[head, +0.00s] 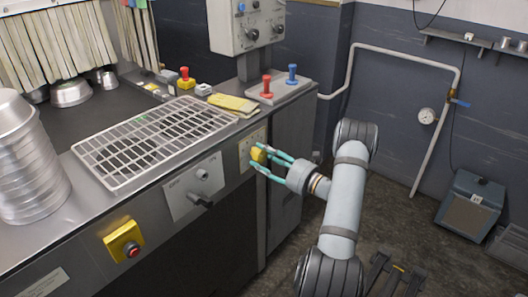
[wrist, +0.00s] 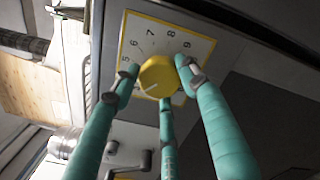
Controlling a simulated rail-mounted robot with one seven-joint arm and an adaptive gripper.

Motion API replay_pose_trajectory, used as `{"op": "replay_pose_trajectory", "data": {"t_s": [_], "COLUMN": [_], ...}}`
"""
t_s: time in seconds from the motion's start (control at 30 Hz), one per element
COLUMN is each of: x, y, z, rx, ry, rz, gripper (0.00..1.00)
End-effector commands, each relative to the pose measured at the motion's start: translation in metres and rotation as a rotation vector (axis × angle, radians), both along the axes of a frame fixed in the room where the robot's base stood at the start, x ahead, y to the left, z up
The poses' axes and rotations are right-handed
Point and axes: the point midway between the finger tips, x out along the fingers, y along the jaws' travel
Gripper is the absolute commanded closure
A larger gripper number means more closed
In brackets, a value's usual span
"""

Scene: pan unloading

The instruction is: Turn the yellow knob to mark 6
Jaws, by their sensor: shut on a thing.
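The yellow knob (head: 257,155) sits on a pale dial plate (head: 246,146) on the front of the steel counter. In the wrist view the knob (wrist: 158,75) is in the centre, with the numbers 5 to 9 readable around its upper side. A light line on the knob points to the lower left, away from the 6 at the upper left. The marks near that line are hidden by a finger. My gripper (head: 263,158) has teal fingers, shut around the knob; its fingers also show in the wrist view (wrist: 157,76).
A lever (head: 201,200) and a small knob on a white plate are left of the dial. A yellow box with a red button (head: 125,242) is farther left. A wire rack (head: 155,140) and yellow cloth (head: 234,103) lie above on the counter.

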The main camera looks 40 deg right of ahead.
Motion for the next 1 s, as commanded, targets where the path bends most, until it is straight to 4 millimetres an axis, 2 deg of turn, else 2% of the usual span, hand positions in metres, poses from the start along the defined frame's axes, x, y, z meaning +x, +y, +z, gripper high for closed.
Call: {"op": "replay_pose_trajectory", "data": {"t_s": [1.0], "x": [-0.0019], "y": [0.0056], "z": [-0.0007], "rx": [0.949], "ry": [0.184], "rz": [0.006], "gripper": [0.83]}}
